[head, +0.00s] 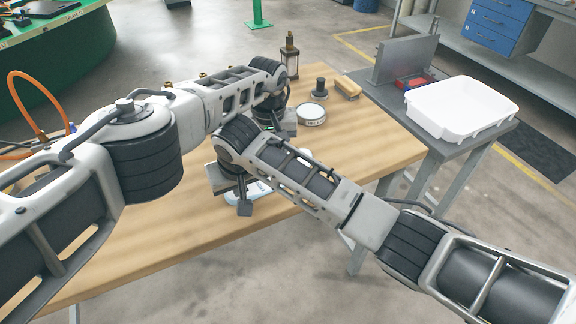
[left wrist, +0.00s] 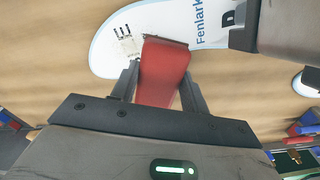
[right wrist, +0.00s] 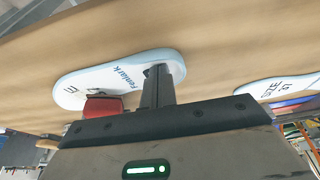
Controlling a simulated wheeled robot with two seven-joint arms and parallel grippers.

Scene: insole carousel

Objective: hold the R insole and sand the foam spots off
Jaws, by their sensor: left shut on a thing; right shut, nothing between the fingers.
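A white insole with blue Fenlark lettering lies flat on the wooden table; it shows in the left wrist view (left wrist: 180,22) and right wrist view (right wrist: 85,80). A small pale, grainy patch (left wrist: 127,46) lies on it beside dark markings; whether the markings include an R is unclear. My left gripper (left wrist: 160,82) is shut on a red block (left wrist: 163,68), whose far end is over the insole near the patch. My right gripper (right wrist: 158,72) is shut and empty, its fingertips at the insole's other end, seemingly touching it. In the head view my arms hide most of this.
A second insole (right wrist: 285,87) lies apart on the table. A round tin (head: 311,114), a dark knobbed thing (head: 320,88), a brush (head: 347,88) and a lantern (head: 290,62) stand at the back. A white tray (head: 461,120) is on the grey side table. The table's front left is clear.

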